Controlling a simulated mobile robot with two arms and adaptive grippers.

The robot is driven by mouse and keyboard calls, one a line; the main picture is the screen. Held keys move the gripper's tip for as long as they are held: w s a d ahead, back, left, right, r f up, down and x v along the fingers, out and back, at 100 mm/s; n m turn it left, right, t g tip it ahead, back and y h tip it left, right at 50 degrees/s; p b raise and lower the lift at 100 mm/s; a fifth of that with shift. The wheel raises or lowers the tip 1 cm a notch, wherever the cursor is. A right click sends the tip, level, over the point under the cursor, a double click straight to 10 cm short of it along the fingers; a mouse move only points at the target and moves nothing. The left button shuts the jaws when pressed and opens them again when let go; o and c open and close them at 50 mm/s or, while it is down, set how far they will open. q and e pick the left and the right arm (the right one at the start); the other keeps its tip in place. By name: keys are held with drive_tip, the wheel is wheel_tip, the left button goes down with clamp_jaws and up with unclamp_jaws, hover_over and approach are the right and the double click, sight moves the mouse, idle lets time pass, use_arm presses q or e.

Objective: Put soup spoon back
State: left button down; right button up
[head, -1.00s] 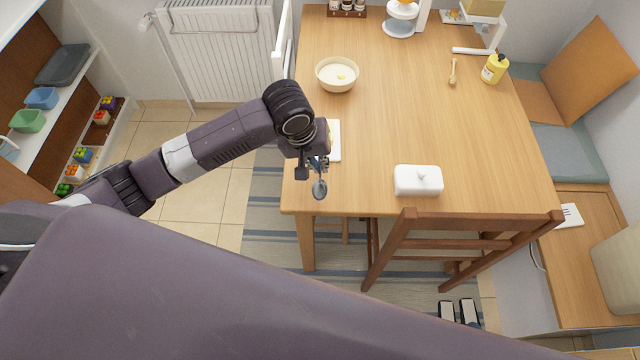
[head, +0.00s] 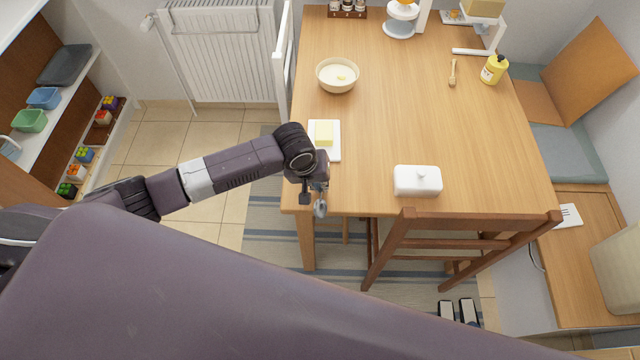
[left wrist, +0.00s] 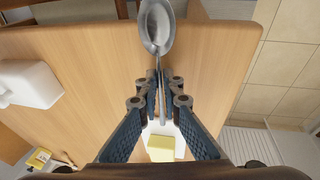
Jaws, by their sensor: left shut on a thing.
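A metal soup spoon (left wrist: 157,28) shows in the left wrist view, its bowl at the top and its handle running down between my fingers. My left gripper (left wrist: 160,88) is shut on the handle. In the head view my left gripper (head: 318,188) is at the near left corner of the wooden table (head: 410,120), with the spoon's bowl (head: 320,208) hanging over the near edge. My right gripper is not seen.
A butter block (head: 324,133) on a white plate (head: 327,154) lies just beyond my left gripper. A wooden chair (head: 470,226) stands at the near edge. The table's middle is clear.

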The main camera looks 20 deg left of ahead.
use_arm(q)
drive_tip(key=c, duration=2.5)
unclamp_jaws()
drive_tip(key=shift+f, duration=0.1)
drive_tip(key=shift+o, duration=0.5)
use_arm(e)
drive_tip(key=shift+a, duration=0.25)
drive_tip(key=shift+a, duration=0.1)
use_arm(q)
drive_tip(key=v, duration=1.2)
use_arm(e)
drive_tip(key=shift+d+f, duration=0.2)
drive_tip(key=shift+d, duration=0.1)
use_arm(q)
drive_tip(key=shift+d, duration=0.1)
